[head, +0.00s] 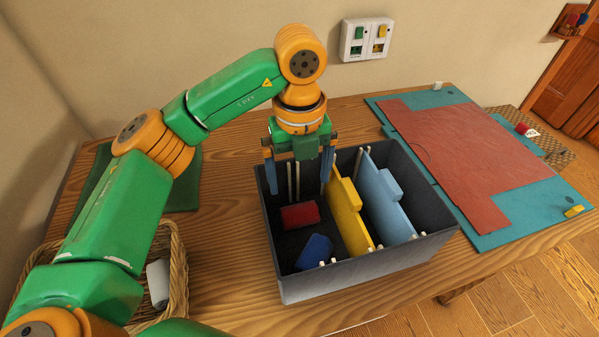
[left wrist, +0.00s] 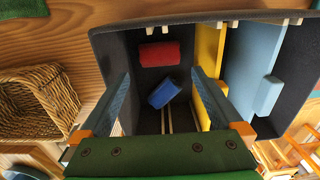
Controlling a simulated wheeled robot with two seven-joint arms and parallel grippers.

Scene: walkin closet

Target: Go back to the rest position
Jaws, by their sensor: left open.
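My left gripper (head: 299,168) is open and empty, pointing down over the far left part of a dark grey bin (head: 355,279). In the left wrist view its two fingers (left wrist: 158,100) stand wide apart, with the bin's inside between and beyond them. A red block (head: 300,215) and a blue block (head: 314,252) lie on the bin floor in the left compartment, apart from the fingers. A yellow divider (head: 349,220) and a light blue divider (head: 386,205) stand upright in the bin. My right gripper is not in view.
A wicker basket (head: 173,250) with a pale roll stands at the left of the wooden table (head: 220,270). A green cloth (head: 185,185) lies behind it. A teal mat (head: 500,235) with a red sheet (head: 465,155) lies on the right. A switch panel (head: 366,39) is on the wall.

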